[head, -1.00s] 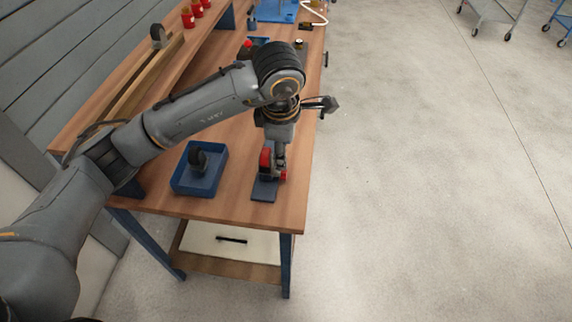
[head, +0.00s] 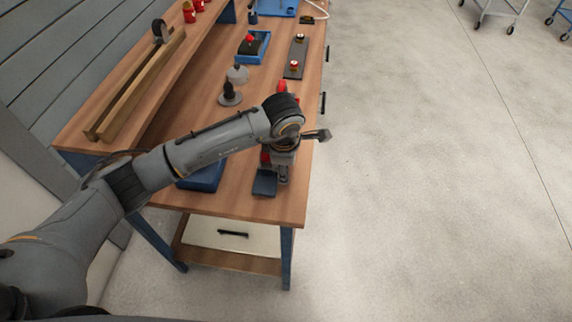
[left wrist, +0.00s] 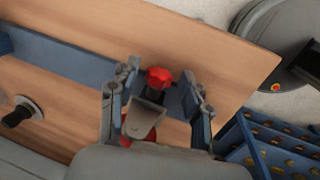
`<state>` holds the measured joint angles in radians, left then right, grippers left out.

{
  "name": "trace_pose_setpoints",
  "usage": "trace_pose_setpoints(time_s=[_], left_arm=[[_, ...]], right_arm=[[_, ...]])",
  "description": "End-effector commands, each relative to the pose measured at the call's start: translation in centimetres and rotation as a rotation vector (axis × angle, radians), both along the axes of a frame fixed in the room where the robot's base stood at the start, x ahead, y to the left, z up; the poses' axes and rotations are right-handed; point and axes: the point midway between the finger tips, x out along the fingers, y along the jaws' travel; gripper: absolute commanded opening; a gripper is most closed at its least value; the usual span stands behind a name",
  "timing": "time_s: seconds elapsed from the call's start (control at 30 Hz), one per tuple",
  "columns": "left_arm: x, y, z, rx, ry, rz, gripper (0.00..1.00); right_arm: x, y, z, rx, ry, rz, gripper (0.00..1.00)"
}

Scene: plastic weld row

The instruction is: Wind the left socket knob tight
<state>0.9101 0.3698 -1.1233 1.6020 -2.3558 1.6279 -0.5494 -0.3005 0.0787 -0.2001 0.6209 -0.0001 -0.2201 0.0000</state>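In the left wrist view a red knob (left wrist: 158,77) sits on top of a dark and grey fixture (left wrist: 148,115), with another red part (left wrist: 127,140) lower beside it. My left gripper (left wrist: 160,85) has its two fingers apart, one on each side of the red knob, with a visible gap to it. In the head view the left gripper (head: 281,172) points down at the near end of the bench, over the fixture with its red part (head: 265,157) and dark blue plate (head: 265,184). The wrist hides most of the fixture there. My right gripper is not in view.
The blue tray (head: 203,181) is partly hidden under my forearm. Beyond the wrist are a red item (head: 282,86), a dark round-based stand (head: 230,97), a dark strip (head: 296,52) with red-topped knobs and a blue tray (head: 262,46). Open floor lies right of the bench (head: 245,208).

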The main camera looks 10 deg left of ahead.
Motion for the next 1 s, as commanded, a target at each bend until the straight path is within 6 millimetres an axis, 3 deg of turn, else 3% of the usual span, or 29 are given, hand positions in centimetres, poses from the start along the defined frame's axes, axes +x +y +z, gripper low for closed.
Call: trace_pose_setpoints(time_s=[0.03,0.2,0.63,1.0], left_arm=[[0.0,0.0,0.0,0.0,0.0,0.0,0.35],[0.0,0.0,0.0,0.0,0.0,0.0,0.01],[0.3,0.0,0.0,0.001,0.077,0.002,0.0],[0.9,0.0,-0.3,0.0,0.343,0.003,0.0]], right_arm=[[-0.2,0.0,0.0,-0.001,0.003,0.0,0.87],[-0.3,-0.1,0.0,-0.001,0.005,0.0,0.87],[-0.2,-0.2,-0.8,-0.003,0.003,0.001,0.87],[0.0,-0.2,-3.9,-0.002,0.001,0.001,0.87]])
